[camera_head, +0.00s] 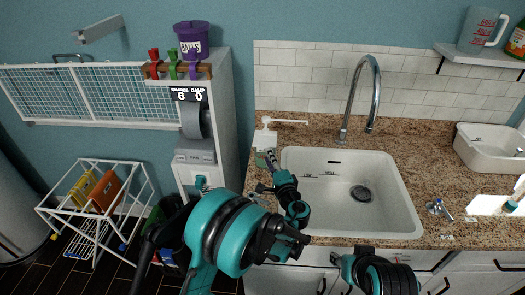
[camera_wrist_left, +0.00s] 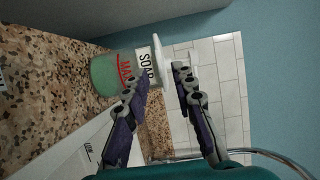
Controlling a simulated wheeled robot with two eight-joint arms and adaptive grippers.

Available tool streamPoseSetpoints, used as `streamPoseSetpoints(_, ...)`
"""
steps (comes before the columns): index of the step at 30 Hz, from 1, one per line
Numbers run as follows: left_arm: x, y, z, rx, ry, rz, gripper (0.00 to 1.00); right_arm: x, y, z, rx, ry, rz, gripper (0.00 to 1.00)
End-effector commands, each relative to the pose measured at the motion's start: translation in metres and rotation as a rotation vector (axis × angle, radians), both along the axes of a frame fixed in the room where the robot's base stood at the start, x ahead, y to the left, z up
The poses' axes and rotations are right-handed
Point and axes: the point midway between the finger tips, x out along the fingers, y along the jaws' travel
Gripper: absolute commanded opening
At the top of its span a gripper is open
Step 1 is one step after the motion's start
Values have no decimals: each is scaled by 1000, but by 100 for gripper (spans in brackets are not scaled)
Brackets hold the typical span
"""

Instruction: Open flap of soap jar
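The soap jar (camera_head: 265,138) stands on the counter left of the sink, with a white top and a white flap or spout (camera_head: 290,121) reaching right. In the left wrist view the jar (camera_wrist_left: 104,74) appears sideways, with a green body, a SOAP label and a white top (camera_wrist_left: 205,52). My left gripper (camera_head: 272,157) is at the near side of the jar and partly covers it. In the wrist view its fingers (camera_wrist_left: 160,78) are apart, one before the label and one before the white top; contact is unclear. My right arm is low, before the counter; its fingers are not clear.
The white sink (camera_head: 405,215) with a tall curved faucet (camera_head: 376,95) lies right of the jar. A tiled wall (camera_head: 300,75) rises behind. A tall white cabinet (camera_head: 222,110) stands left of the counter. A white basin (camera_head: 485,160) is far right.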

Motion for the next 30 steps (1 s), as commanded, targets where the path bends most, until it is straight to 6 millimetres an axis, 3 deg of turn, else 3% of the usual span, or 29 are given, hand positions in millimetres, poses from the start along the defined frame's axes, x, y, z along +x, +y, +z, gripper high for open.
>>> streamPoseSetpoints(7,32,14,-1,-1,1,2,26,0,0,-7,0,0,0,40)
streamPoseSetpoints(18,39,17,0,-1,1,0,26,0,0,-7,0,0,0,40)
streamPoseSetpoints(21,39,16,0,-1,1,0,0,0,0,-7,0,0,0,40)
streamPoseSetpoints(30,38,16,1,-2,6,0,0,0,0,-6,0,0,0,40)
